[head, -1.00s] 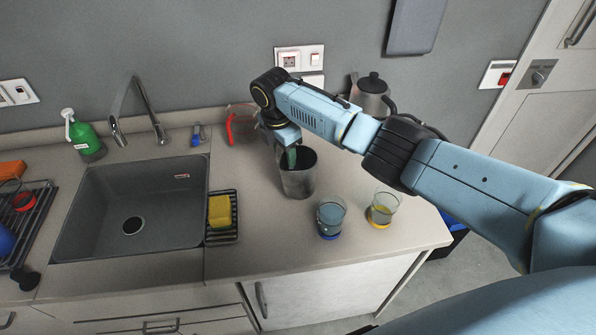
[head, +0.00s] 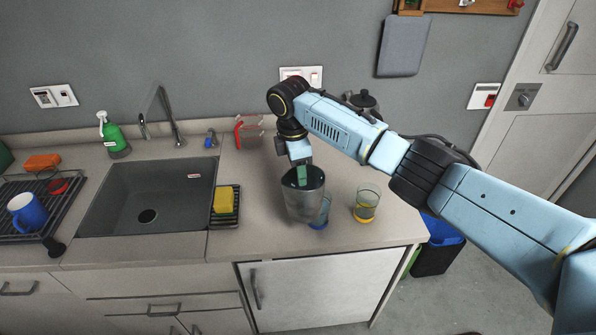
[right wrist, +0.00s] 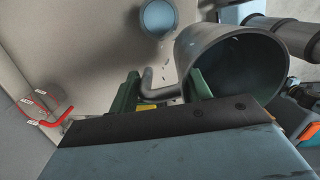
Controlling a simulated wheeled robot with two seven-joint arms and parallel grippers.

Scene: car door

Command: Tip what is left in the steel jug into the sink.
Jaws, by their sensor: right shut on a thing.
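The steel jug (head: 304,203) is a grey, open-topped cylinder. My right gripper (head: 301,174) is shut on the jug's handle; in the right wrist view the green fingers (right wrist: 160,95) are around the handle and the jug's mouth (right wrist: 232,62) faces the camera. The jug's inside looks dark, with a few small specks; I cannot tell how much it holds. The grey sink (head: 150,200) with its round drain is at left. My left gripper is not in view.
A yellow sponge (head: 223,200) lies on a black rack between sink and jug. A glass with yellow liquid (head: 367,202) stands to the right. A red-handled glass jug (head: 248,131) stands behind. A faucet (head: 172,118) rises behind the sink. A dish rack with a blue mug (head: 27,213) is at left.

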